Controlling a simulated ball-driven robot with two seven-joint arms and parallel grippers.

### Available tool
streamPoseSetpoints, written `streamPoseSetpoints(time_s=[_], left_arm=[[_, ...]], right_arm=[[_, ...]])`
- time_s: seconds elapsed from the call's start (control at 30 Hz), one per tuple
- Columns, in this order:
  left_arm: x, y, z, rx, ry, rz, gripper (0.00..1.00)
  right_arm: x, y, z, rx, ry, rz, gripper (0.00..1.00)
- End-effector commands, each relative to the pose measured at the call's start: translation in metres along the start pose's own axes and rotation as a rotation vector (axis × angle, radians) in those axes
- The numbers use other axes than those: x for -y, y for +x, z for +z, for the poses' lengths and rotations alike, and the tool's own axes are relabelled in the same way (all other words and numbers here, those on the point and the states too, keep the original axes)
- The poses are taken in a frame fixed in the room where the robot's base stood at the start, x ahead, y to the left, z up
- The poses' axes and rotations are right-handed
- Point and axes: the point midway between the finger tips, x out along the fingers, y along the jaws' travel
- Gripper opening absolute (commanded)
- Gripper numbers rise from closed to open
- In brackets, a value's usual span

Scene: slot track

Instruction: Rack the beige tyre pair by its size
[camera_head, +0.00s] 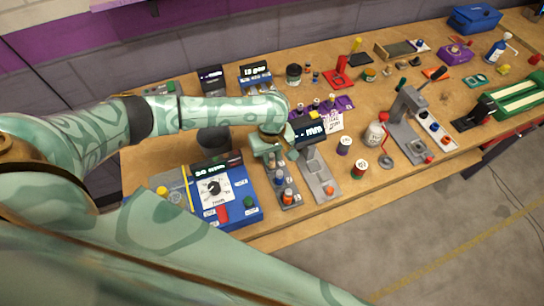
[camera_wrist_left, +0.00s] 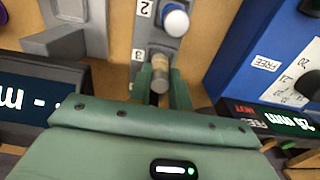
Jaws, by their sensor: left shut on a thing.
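My left gripper (camera_head: 271,157) is over the far end of a narrow grey slot rack (camera_head: 294,202). In the left wrist view its fingers (camera_wrist_left: 160,88) are shut on a grey, beige-banded cylinder, the beige tyre pair (camera_wrist_left: 160,64). It is at the slot labelled 3; I cannot tell whether it is seated. A blue-and-white piece (camera_wrist_left: 174,21) stands at slot 2; the rack also holds a blue piece (camera_head: 280,177) and an orange one (camera_head: 288,195) in the head view. The gripper hides the beige pair there. My right gripper is not in view.
A blue box (camera_head: 236,210) with a dial and "28 mm" display (camera_wrist_left: 290,120) stands left of the rack. A grey gauge (camera_head: 319,176) with a "- mm" display (camera_wrist_left: 40,103) stands right. Small jars (camera_head: 344,145) and a grey press (camera_head: 405,125) stand farther right.

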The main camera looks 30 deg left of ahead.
Motion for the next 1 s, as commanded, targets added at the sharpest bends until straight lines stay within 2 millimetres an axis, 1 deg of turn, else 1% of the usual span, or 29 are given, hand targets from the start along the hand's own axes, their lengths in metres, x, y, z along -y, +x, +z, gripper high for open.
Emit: streamPoseSetpoints(time_s=[0.13, 0.27, 0.3, 0.37, 0.7, 0.77, 0.87, 1.0], left_arm=[[-0.001, -0.002, 0.000, -0.001, 0.000, 0.002, 0.00], [0.000, 0.000, 0.000, 0.000, -0.001, 0.001, 0.00], [-0.001, 0.000, 0.000, 0.000, -0.001, 0.002, 0.25], [-0.001, 0.000, 0.000, -0.001, -0.001, 0.002, 0.41], [-0.001, -0.002, -0.001, -0.002, 0.000, 0.002, 0.41], [-0.001, -0.012, 0.000, -0.001, 0.000, 0.003, 0.41], [-0.001, -0.033, -0.001, -0.003, 0.000, 0.004, 0.41], [-0.001, -0.069, -0.001, -0.002, 0.000, 0.005, 0.41]], right_arm=[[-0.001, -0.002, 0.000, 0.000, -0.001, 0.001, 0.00], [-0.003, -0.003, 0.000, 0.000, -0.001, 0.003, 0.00], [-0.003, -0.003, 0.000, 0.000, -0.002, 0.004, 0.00], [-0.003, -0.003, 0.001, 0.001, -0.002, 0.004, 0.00], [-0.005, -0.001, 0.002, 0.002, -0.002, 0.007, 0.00], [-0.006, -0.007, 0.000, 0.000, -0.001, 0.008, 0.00], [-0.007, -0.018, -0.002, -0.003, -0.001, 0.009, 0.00], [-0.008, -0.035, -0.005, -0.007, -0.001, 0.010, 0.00]])
